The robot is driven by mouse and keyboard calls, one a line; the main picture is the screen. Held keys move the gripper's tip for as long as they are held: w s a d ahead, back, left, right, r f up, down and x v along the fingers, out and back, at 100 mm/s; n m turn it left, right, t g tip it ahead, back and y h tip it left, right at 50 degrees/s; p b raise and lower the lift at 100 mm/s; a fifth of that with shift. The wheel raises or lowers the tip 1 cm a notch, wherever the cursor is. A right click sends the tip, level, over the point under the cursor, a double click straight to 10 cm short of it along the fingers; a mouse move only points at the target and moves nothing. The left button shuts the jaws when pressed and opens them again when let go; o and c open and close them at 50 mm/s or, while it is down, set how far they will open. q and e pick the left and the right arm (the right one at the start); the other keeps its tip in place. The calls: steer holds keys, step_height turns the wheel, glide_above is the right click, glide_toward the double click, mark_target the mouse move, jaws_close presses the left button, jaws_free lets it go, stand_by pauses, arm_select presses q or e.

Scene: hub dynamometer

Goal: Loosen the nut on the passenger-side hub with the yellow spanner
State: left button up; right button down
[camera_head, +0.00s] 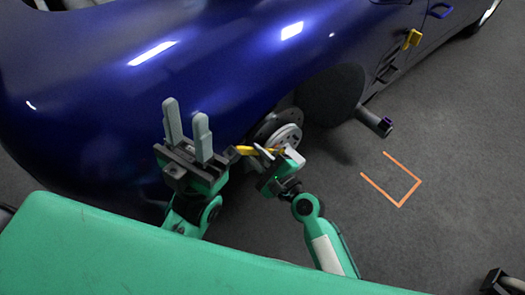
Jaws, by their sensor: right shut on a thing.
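The hub (289,135), with a pale round face, sits in the wheel opening of the blue car. The nut is too small or hidden to make out. My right gripper (277,157) is shut on the yellow spanner (245,150) close in front of the hub. The spanner's yellow shows on both sides of the fingers, and its end points left. I cannot tell whether the spanner touches the nut. My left gripper (186,112) is open and empty, left of the hub, with its two fingers pointing up in front of the car body.
The blue car (215,60) fills the top. An orange outline (402,186) marks clear grey floor at the right. A dark object (500,281) stands at the bottom right corner.

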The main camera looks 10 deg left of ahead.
steer(key=shift+s+f, duration=0.1)
steer(key=shift+f, duration=0.05)
steer(key=shift+s+a+f+n, duration=0.15)
steer(key=shift+s+a+n, duration=0.1)
steer(key=shift+n, duration=0.25)
steer(key=shift+f, duration=0.1)
stand_by(0.4)
steer(key=shift+d, duration=0.15)
stand_by(0.4)
steer(key=shift+s+d, duration=0.2)
steer(key=shift+d, duration=0.05)
steer(key=shift+s+d, duration=0.2)
steer(key=shift+d, duration=0.05)
stand_by(0.4)
steer(key=shift+v, duration=2.35)
